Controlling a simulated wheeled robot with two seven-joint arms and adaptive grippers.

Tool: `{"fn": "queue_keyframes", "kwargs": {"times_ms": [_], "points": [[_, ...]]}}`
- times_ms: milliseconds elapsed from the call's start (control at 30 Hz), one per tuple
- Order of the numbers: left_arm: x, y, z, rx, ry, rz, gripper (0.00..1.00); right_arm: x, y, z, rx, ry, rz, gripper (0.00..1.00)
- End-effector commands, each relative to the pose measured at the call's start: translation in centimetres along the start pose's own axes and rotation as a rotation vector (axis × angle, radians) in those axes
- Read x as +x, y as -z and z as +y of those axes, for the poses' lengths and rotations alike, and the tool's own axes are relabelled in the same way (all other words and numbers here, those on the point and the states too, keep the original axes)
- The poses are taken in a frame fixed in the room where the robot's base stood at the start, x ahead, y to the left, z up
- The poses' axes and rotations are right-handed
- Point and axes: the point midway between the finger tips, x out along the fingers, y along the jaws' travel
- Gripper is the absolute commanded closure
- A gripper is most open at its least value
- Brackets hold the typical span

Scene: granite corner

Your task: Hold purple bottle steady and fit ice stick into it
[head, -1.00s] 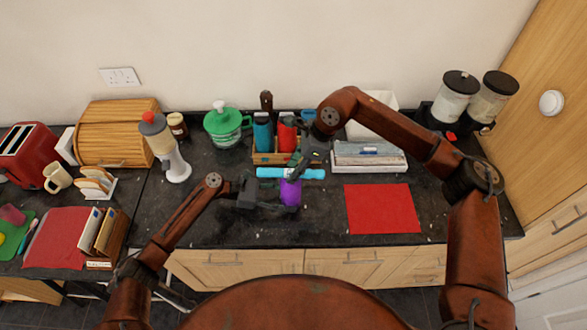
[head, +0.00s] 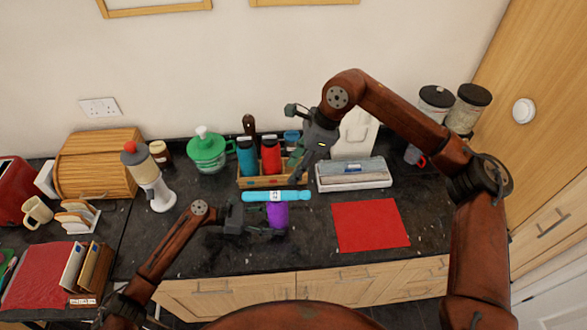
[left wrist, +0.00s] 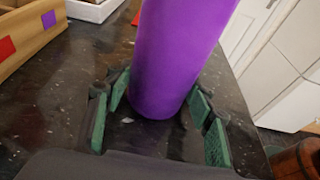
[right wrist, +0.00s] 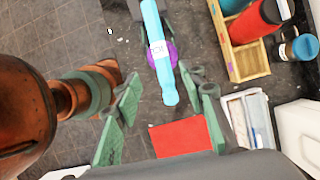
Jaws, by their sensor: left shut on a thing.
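The purple bottle (head: 277,217) stands upright on the dark counter. My left gripper (head: 258,219) is shut on it, with a finger on either side in the left wrist view, where the bottle (left wrist: 178,55) hides part of the counter. The light-blue ice stick (head: 254,196), with a white label, lies level across the bottle's top. In the right wrist view the stick (right wrist: 166,80) passes over the purple bottle top (right wrist: 171,58); I cannot tell whether they touch. My right gripper (right wrist: 168,108) is open and empty, raised behind and to the right of the stick in the head view.
A wooden caddy (head: 262,182) with a teal and a red bottle stands behind the stick. A white tray (head: 352,184) and red mat (head: 371,226) lie to the right. Counter front is clear.

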Motion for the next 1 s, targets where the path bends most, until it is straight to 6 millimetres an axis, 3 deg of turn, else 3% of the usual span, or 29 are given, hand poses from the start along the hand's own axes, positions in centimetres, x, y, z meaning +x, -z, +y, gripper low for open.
{"fn": "queue_keyframes", "kwargs": {"times_ms": [267,700,833,1000], "points": [[0.0,0.5,-0.2,-0.005,0.004,0.006,0.64,0.2,-0.4,0.0,-0.003,-0.003,0.014,0.59],[0.0,0.4,-0.2,-0.004,0.003,0.006,0.64,1.6,-5.4,-0.5,-0.003,-0.004,0.365,0.59],[0.0,0.4,-0.2,-0.004,0.003,0.006,0.64,2.5,-5.2,-0.5,0.002,0.0,0.402,0.59],[0.0,0.4,-0.2,-0.004,0.003,0.005,0.64,5.2,-4.0,-0.4,0.003,-0.001,0.404,0.59]]}}
